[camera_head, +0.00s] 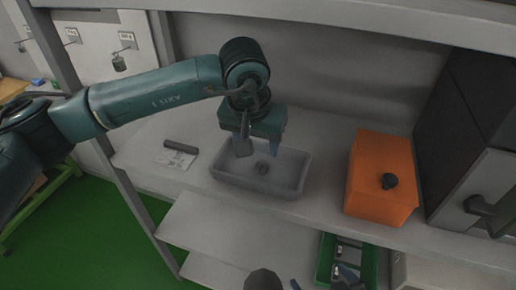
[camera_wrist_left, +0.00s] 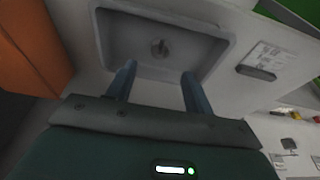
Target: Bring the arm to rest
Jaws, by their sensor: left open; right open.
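My left arm reaches in from the left in the head view. My left gripper (camera_head: 258,150) points down over the grey tray (camera_head: 232,183), open, with nothing between its fingers. In the left wrist view, the left gripper (camera_wrist_left: 158,72) shows its two fingers spread, with the tray (camera_wrist_left: 110,38) beyond them. My right gripper (camera_head: 320,280) shows only partly at the bottom edge, open, near a green bin.
An orange box (camera_head: 366,180) with a black knob stands right of the tray. A dark bar (camera_head: 181,146) and a paper label (camera_head: 174,160) lie to its left. The green bin (camera_head: 323,258) holds parts on the lower shelf. A shelf edge runs overhead.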

